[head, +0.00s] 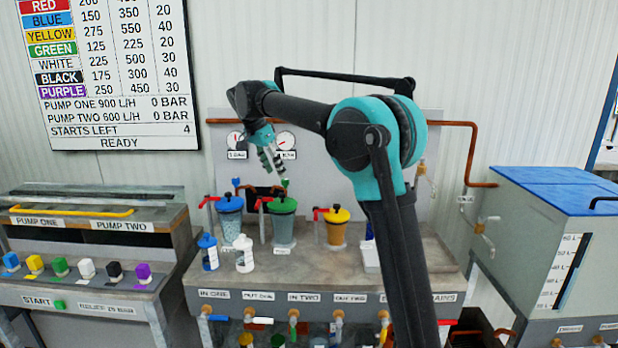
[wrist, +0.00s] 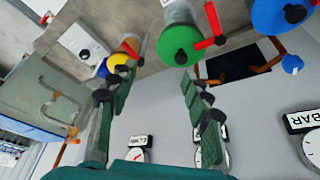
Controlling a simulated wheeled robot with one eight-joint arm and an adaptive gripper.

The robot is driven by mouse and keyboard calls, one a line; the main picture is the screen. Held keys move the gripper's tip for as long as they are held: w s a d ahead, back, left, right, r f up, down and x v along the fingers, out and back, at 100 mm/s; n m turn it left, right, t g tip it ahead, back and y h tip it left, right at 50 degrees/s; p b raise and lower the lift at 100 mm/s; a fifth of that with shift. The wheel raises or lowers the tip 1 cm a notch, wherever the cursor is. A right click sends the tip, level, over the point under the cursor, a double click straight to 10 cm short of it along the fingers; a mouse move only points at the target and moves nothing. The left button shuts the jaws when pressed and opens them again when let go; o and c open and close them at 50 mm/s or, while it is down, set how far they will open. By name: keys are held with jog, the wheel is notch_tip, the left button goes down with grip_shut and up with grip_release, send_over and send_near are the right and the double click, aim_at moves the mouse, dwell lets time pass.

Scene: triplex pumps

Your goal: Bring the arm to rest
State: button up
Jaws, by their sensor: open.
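My arm, dark grey and teal, rises from the lower right in the head view and bends over to the left. My gripper (head: 270,160) hangs above the bench in front of the gauges, tilted downward, over the green-lidded canister (head: 283,228). In the wrist view my gripper (wrist: 150,85) shows its two green fingers spread apart with nothing between them. The green lid (wrist: 180,44) with its red handle lies beyond the fingertips in that view.
On the bench (head: 430,262) stand a blue-lidded canister (head: 230,218), a yellow-lidded canister (head: 336,226) and two small bottles. A console (head: 90,225) with coloured knobs stands at left, a blue-topped tank (head: 560,205) at right. A chart board (head: 110,75) hangs on the wall.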

jog(key=s+d+f+n+y, duration=0.1)
jog(key=s+d+f, duration=0.3)
jog(key=d, duration=0.2)
jog(key=s+d+f+n, duration=0.2)
jog(key=s+d+f, duration=0.1)
jog(key=d+f, duration=0.3)
jog(key=s+d+f+n+y, duration=0.1)
jog(key=s+d+f, duration=0.25)
jog(key=d, duration=0.35)
jog(key=s+d+f+n, duration=0.1)
jog(key=s+d+f, duration=0.2)
jog(key=s+f, duration=0.3)
jog(key=s+d+f+n, duration=0.2)
jog(key=s+d+f, duration=0.2)
jog(key=s, duration=0.6)
jog(key=s+d+f+n+t+y, duration=0.1)
jog(key=s+d+f+n, duration=0.1)
jog(key=s+d+f, duration=0.2)
jog(key=s+f, duration=0.3)
jog(key=s, duration=0.1)
jog(key=shift+d+f, duration=0.2)
jog(key=shift+f, duration=0.1)
